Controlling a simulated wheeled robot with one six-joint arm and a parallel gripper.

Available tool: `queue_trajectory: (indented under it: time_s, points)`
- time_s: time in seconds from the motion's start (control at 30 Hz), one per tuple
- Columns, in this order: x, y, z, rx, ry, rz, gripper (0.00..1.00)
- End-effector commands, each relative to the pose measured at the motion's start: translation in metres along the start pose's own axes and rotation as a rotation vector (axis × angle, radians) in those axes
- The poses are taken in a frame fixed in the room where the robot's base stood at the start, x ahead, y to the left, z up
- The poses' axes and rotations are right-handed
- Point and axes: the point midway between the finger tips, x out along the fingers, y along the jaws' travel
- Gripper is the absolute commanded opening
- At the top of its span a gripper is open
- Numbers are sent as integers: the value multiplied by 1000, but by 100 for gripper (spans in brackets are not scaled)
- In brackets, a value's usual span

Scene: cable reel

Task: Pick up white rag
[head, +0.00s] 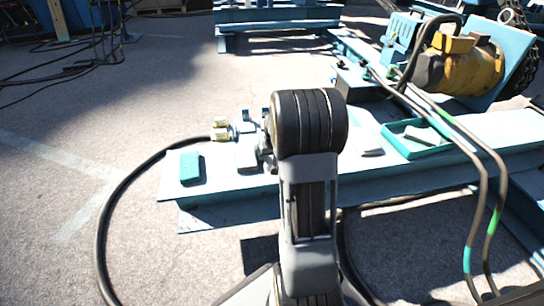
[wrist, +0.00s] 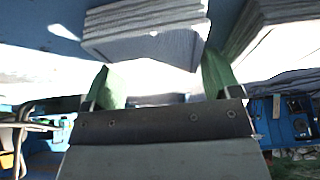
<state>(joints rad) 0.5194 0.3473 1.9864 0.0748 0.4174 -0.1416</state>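A pale folded rag (wrist: 145,32) fills the top middle of the wrist view, just beyond the fingertips, its layered edge facing me. My gripper (wrist: 160,80) has two green fingers spread wide, with bright empty space between them. I cannot tell whether a fingertip touches the rag. In the head view, a whitish flat piece (head: 368,146) lies on the pale blue bench right of my arm and looks like the rag. My arm hides the gripper there.
A darker grey folded piece (wrist: 276,28) is at the wrist view's upper right. On the bench (head: 222,186) are a teal block (head: 190,167), a grey block (head: 247,159), yellow-capped fittings (head: 221,130) and a teal tray (head: 402,146). A yellow motor (head: 480,68) and hoses (head: 484,190) stand right.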

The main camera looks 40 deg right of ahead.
Motion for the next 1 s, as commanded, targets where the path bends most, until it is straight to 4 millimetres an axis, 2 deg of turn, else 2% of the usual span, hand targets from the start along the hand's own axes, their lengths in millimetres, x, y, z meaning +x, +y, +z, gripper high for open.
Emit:
queue_trajectory:
  time_s: [0.03, 0.33, 0.67, 0.87, 1.0]
  points:
    - [0, 0, 0, 0, 0, 0, 78]
    - [0, 0, 0, 0, 0, 0, 50]
    - [-5, 0, -2, 0, 1, 0, 50]
    - [-26, 0, -11, -1, 3, 0, 50]
    - [-50, 7, -10, 4, 3, 1, 50]
